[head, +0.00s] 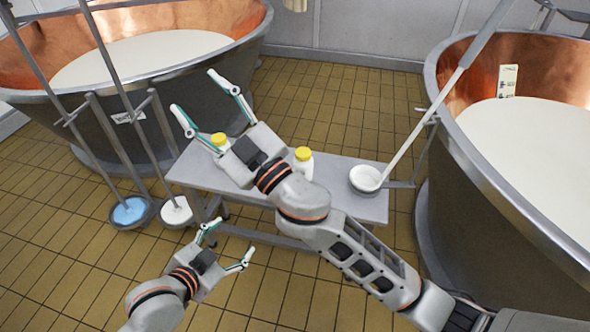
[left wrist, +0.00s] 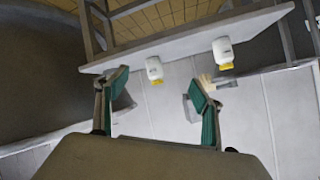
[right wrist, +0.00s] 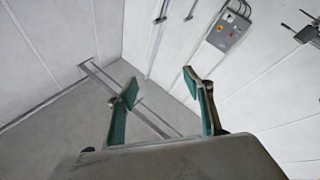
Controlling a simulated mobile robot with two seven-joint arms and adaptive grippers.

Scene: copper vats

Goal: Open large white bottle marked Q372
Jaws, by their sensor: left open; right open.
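Two white bottles with yellow caps stand on the grey table. One bottle (head: 303,165) is at the table's middle; the other (head: 219,141) is to its left, partly hidden by my right gripper. In the left wrist view they appear upside down, as a left bottle (left wrist: 154,69) and a right bottle (left wrist: 223,52). Both caps are on. I cannot read any Q372 mark. My right gripper (head: 195,92) is open and empty, reaching past the table's far left side. My left gripper (head: 229,240) is open and empty, low in front of the table.
The grey table (head: 340,200) also holds a white ladle bowl (head: 366,178) with a long handle. Copper vats stand left (head: 120,85) and right (head: 520,180). A blue bowl (head: 130,210) and a white bowl (head: 176,210) are low at left. Tiled floor lies open behind the table.

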